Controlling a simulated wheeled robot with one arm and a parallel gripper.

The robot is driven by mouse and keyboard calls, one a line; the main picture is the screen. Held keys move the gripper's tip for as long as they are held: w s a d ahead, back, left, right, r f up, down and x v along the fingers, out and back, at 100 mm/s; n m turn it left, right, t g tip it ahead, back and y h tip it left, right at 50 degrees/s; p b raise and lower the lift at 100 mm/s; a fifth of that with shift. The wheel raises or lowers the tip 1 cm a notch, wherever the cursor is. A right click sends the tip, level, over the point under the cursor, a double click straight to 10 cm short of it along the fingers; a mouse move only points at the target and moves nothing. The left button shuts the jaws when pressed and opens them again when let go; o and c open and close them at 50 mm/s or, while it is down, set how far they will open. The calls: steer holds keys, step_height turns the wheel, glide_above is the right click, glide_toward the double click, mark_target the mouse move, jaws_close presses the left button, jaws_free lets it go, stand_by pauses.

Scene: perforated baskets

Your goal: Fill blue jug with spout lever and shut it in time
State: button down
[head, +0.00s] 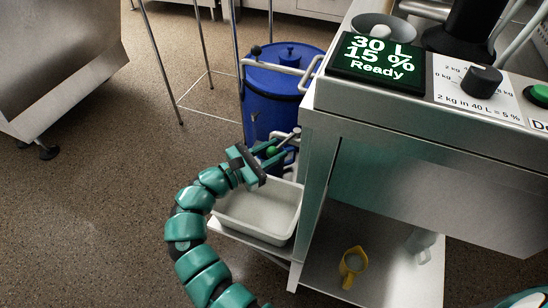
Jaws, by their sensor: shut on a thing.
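My gripper (270,155) is at the left side of the steel machine, above a pale tray. Its jaws are shut around the green-knobbed spout lever (272,151), as far as I can tell; the contact is small and partly hidden. A grey rod runs from there up to the right. A small blue patch shows behind my gripper; I cannot tell whether it is the blue jug or part of the large blue barrel (285,95) behind. No flow of liquid can be made out. The display (378,57) reads "30 L 15 % Ready".
The pale tray (258,224) sits on a side ledge under my gripper and looks empty. A yellow jug (353,264) and a clear container (421,245) stand on the lower shelf. A dark knob (485,79) is on top of the machine.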

steer(key=shift+d, duration=0.1)
steer(key=c, duration=1.1)
jaws_free()
steer(key=b+v, duration=1.4)
steer(key=v, duration=0.3)
steer(key=shift+f, duration=0.15)
